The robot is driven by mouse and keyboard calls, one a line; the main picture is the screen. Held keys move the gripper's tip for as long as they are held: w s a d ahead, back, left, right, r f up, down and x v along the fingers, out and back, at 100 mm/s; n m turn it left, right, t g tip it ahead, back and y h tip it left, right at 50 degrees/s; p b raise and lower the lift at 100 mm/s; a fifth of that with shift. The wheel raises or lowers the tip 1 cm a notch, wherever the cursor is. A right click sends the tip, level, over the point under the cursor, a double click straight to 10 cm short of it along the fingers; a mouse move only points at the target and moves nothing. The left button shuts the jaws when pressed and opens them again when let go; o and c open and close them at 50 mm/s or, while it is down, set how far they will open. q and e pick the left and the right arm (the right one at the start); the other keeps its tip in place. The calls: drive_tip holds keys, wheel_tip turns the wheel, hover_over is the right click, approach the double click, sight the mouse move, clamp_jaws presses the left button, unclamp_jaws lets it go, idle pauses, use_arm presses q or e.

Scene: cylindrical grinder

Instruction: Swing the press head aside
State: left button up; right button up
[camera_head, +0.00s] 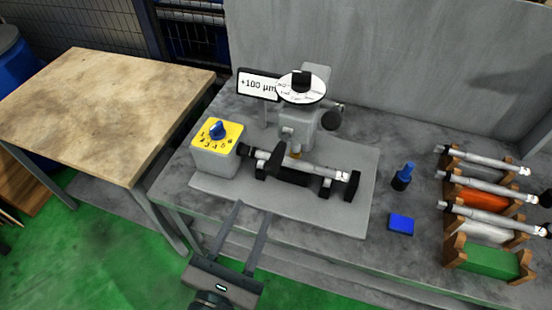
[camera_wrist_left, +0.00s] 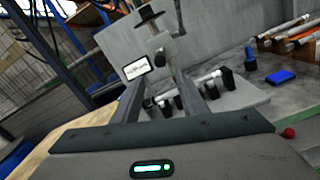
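The press head (camera_head: 298,118) is a grey block on the bench fixture, with a round white dial (camera_head: 302,88) and black knob on top. It stands over a metal shaft (camera_head: 318,168) lying in black supports on a grey base plate (camera_head: 230,189). A dark lever-like part (camera_head: 277,158) is at the shaft's near side. My left gripper (camera_head: 254,208) is open and empty, in front of the plate's near edge and apart from the head. In the left wrist view the fixture shows beyond and between my two fingers (camera_wrist_left: 160,74). My right gripper is in neither view.
A yellow-topped box with a blue knob (camera_head: 216,133) stands left of the shaft. A display reading +100 µm (camera_head: 258,85) is behind. Right are a blue-topped bottle (camera_head: 403,176), a blue block (camera_head: 401,223) and racked shafts (camera_head: 487,203). A wooden table (camera_head: 100,110) is left.

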sight(276, 160)
use_arm(q)
drive_tip(key=p+x, duration=0.2)
drive_tip(key=x, duration=1.2)
drive_tip(key=shift+w+d, duration=0.15)
drive_tip(key=shift+w, duration=0.15)
drive_tip(key=shift+w+d, duration=0.2)
drive_tip(key=shift+w, duration=0.35)
clamp_jaws()
